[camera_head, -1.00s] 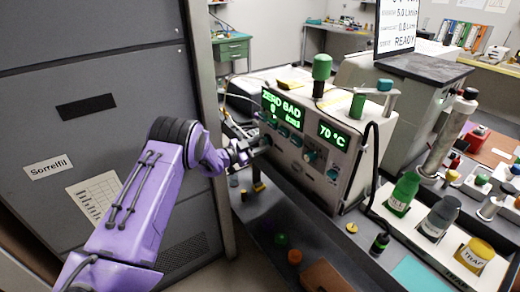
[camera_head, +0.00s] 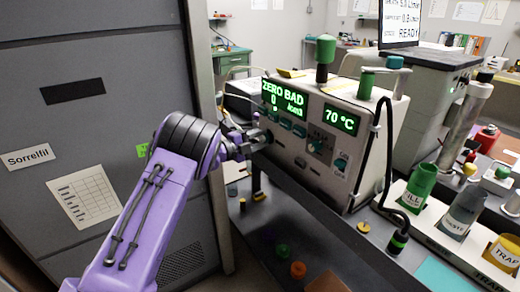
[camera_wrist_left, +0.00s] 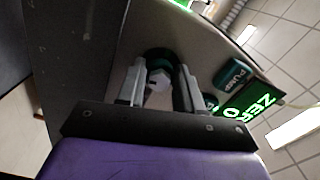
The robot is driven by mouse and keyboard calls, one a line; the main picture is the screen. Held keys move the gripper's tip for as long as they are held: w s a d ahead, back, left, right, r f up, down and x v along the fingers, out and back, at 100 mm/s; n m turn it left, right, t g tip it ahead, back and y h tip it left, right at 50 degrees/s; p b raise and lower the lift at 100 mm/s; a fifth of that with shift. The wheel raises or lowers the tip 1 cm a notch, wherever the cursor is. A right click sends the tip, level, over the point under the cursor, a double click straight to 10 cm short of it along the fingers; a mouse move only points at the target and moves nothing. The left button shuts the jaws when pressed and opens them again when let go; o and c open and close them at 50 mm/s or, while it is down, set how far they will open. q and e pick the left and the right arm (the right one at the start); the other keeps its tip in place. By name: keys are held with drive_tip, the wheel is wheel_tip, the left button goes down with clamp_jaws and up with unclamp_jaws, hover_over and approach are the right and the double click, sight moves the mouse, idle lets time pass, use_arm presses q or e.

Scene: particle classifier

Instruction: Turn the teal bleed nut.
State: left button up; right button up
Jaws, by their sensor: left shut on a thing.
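The grey instrument (camera_head: 330,165) stands on the bench with its green displays lit. My left gripper (camera_head: 262,140) is at the left end of its front panel. In the left wrist view the fingers (camera_wrist_left: 161,75) straddle a dark teal round nut (camera_wrist_left: 158,56) with a pale faceted piece in front of it. The gripper is shut on this nut, though the exact contact is partly hidden by the fingers. In the head view the gripper covers the nut. My right gripper is not in view.
A teal labelled button (camera_wrist_left: 232,76) sits close beside the fingers on the panel. Green, grey and yellow cups (camera_head: 421,184) stand in a white rack at right. A tall grey cabinet (camera_head: 90,120) borders my left arm. A black cable hangs at the instrument's right side.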

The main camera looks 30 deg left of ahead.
use_arm(q)
drive_tip(key=shift+f+m+b, duration=0.2)
drive_tip(key=shift+m+b, duration=1.2)
drive_tip(key=shift+b, duration=0.1)
drive_tip(key=o, duration=1)
drive_tip(key=shift+s, duration=0.1)
drive_tip(key=shift+o, duration=0.2)
drive_tip(key=shift+r, duration=0.15)
drive_tip(key=shift+s+a, duration=0.1)
drive_tip(key=b+v, duration=0.1)
drive_tip(key=v, duration=0.9)
drive_tip(key=shift+s, duration=0.2)
drive_tip(key=shift+a, duration=0.1)
